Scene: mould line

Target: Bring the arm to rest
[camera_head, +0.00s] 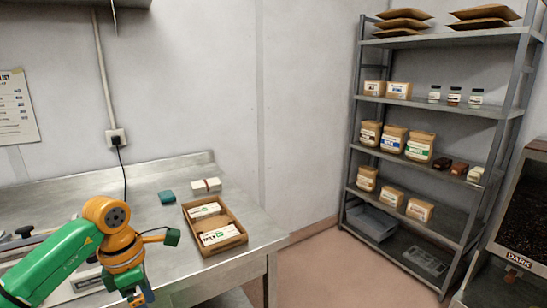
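My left arm, green with orange joints, comes in from the left over the steel table and bends downward near the wooden tray. Its end, with what seems to be the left gripper (140,296), is cut by the bottom edge of the picture, so its fingers cannot be made out. I cannot tell whether it holds anything. My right arm and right gripper are not in view.
The steel table (255,226) bears a wooden tray (238,241) with white-labelled packs, a teal block (167,197) and a white stack (206,186). A cable hangs from a wall socket (116,138). A grey shelf rack (440,107) stands right; floor between is clear.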

